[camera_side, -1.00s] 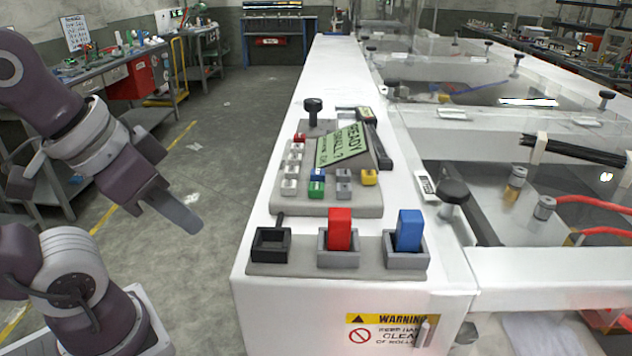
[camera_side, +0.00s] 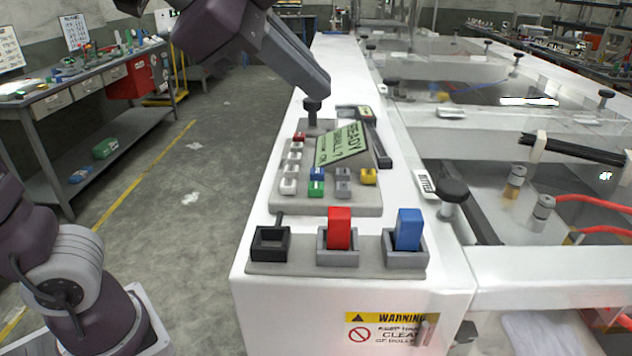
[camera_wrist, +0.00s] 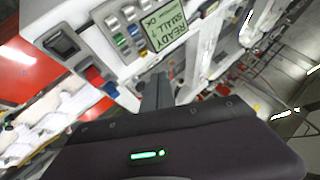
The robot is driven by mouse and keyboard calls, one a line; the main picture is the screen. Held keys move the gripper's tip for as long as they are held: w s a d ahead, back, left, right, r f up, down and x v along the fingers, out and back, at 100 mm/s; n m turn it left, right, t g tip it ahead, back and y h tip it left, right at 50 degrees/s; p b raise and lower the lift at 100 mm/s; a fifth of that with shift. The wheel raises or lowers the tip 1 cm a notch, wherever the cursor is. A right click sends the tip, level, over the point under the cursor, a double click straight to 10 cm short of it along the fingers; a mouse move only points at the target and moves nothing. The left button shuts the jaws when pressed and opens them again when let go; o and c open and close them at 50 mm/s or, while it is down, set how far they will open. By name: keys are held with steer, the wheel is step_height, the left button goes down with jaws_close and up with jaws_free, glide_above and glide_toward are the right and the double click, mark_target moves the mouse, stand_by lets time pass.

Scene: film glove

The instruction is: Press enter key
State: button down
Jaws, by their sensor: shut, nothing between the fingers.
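The keypad panel (camera_side: 330,200) stands on the white machine. It carries several small keys: a column of white keys (camera_side: 290,170), a red key (camera_side: 299,137), blue and green keys (camera_side: 316,187), grey keys (camera_side: 343,182) and a yellow key (camera_side: 368,177). The key labels are too small to read, so I cannot tell which is enter. A tilted green display (camera_side: 342,145) reads "READY"; it also shows in the wrist view (camera_wrist: 166,27). My gripper (camera_side: 318,88) is shut and empty, beyond the display by the black knob (camera_side: 312,105); whether they touch is unclear.
In front of the keypad are a black socket (camera_side: 270,243), a red block (camera_side: 340,228) and a blue block (camera_side: 408,229) in grey holders. A black-topped knob (camera_side: 453,193) stands to the right.

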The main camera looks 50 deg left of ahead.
mark_target(308, 187)
steer(key=shift+f, duration=4.45)
steer(key=shift+f, duration=0.4)
steer(key=shift+f, duration=0.45)
steer(key=shift+r, duration=0.85)
